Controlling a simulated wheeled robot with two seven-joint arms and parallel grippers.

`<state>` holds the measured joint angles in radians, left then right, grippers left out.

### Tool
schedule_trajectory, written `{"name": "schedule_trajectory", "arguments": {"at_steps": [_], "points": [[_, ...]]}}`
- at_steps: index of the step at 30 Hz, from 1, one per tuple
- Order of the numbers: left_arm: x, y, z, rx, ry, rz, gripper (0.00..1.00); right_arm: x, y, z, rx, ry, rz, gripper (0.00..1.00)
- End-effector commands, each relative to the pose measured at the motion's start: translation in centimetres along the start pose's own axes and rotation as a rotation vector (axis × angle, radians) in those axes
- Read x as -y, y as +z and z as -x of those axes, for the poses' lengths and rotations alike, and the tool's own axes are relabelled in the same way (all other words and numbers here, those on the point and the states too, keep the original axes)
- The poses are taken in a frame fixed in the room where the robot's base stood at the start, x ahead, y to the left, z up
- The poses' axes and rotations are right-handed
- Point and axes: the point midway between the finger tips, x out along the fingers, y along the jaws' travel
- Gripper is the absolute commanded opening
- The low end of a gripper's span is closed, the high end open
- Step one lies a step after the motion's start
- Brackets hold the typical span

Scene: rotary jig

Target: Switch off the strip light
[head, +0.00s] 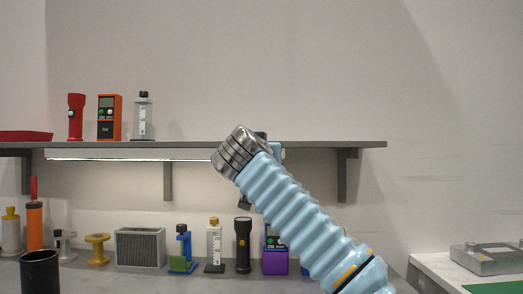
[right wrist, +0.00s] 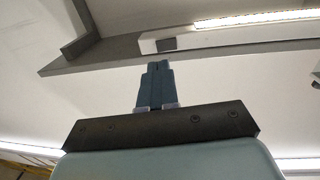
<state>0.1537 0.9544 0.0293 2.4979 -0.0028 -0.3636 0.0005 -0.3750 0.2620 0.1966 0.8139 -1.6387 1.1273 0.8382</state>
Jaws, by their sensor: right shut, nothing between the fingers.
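The strip light (head: 125,155) runs along the underside of the wall shelf in the head view and is lit. Its bright tube also shows at the upper right of the right wrist view (right wrist: 265,18). A dark square, apparently the switch (right wrist: 167,44), sits on the pale end of the light housing. My right gripper (right wrist: 157,66) is shut and empty, its tips pointing up just below that dark square in the picture; whether they touch it I cannot tell. In the head view my right arm covers the light's right end and hides the fingers. My left gripper is out of view.
The shelf (head: 340,144) carries a red flashlight (head: 75,117), an orange meter (head: 109,117) and a grey bottle (head: 143,116). Brackets (head: 343,178) hang below it. Several items, including a black flashlight (head: 243,245), stand below. The wall above is clear.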

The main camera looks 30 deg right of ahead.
Motion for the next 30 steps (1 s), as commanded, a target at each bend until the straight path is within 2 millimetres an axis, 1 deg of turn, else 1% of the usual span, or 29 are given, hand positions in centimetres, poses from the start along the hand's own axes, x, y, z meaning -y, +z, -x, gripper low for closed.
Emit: {"name": "schedule_trajectory", "arguments": {"at_steps": [1,6,9,12,17,26,28,30], "points": [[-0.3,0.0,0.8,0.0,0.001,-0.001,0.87,-0.1,-0.3,-1.2,0.002,0.005,0.002,0.0],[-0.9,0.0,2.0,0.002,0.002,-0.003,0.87,-0.1,-0.4,-4.6,0.002,0.003,0.0,0.0],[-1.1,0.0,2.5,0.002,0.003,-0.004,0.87,-0.1,-0.3,-6.0,0.001,0.003,0.0,0.0],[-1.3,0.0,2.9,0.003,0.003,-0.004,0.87,0.0,-0.2,-7.0,0.001,0.0,-0.001,0.0],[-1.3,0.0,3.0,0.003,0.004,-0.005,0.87,0.0,0.0,-7.6,0.0,0.0,-0.001,0.0],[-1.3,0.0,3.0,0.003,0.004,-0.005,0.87,-0.1,0.0,-7.6,0.0,0.0,-0.001,0.0],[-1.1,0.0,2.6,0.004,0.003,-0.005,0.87,-0.6,0.2,-7.5,0.0,-0.003,-0.002,0.0],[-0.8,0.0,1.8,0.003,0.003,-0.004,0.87,-1.7,0.4,-7.1,0.0,-0.009,-0.003,0.0]]}}
